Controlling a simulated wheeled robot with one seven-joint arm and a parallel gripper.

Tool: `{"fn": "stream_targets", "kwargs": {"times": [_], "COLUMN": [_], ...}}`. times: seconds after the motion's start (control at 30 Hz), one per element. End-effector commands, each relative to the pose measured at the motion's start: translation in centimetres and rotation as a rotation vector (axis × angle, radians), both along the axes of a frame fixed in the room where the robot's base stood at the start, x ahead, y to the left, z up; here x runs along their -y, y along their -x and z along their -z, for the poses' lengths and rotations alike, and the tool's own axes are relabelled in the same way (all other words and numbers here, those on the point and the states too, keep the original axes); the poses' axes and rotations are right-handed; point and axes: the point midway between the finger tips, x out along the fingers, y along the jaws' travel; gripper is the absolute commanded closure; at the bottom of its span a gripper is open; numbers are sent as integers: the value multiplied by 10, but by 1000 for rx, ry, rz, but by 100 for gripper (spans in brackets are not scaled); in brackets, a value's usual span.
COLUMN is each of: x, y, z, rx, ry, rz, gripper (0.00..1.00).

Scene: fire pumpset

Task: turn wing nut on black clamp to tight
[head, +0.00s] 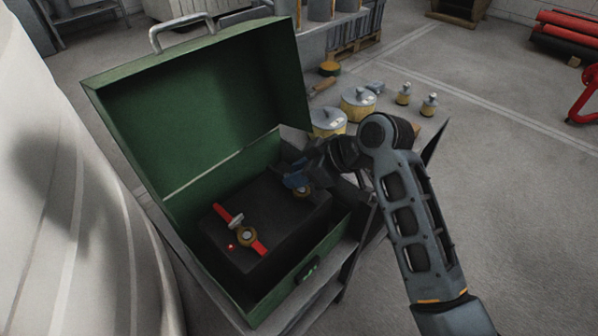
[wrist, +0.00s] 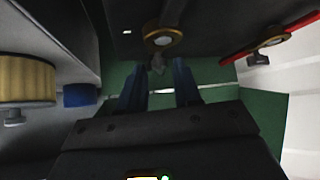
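A black clamp with a brass ring (wrist: 163,37) sits on the black block (wrist: 225,22) in the wrist view. Its grey wing nut (wrist: 157,63) hangs from the ring between the tips of my gripper (wrist: 158,72). The two blue fingers are apart, with a gap on each side of the wing nut. In the head view my gripper (head: 299,176) is over the right end of the block. There my gripper hides most of the black clamp, and only part of its brass ring (head: 303,192) shows.
A red clamp (head: 254,244) with a brass ring and grey wing nut lies on the block's left part. The open green case (head: 190,110) surrounds the block, its raised lid behind. Yellow-sided round parts (head: 358,104) stand to the right. A large white cylinder (head: 60,190) stands left.

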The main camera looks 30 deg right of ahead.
Motion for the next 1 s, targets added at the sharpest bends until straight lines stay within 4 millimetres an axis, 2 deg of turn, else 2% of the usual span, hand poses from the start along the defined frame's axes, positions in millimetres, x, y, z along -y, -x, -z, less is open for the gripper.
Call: {"fn": "stream_targets", "kwargs": {"times": [0.13, 0.5, 1.0], "x": [0, 0, -1], "y": [0, 0, 1], "z": [0, 0, -2], "rx": [0, 0, 0], "ry": [0, 0, -1], "rz": [0, 0, 32], "gripper": [67, 100, 100]}}
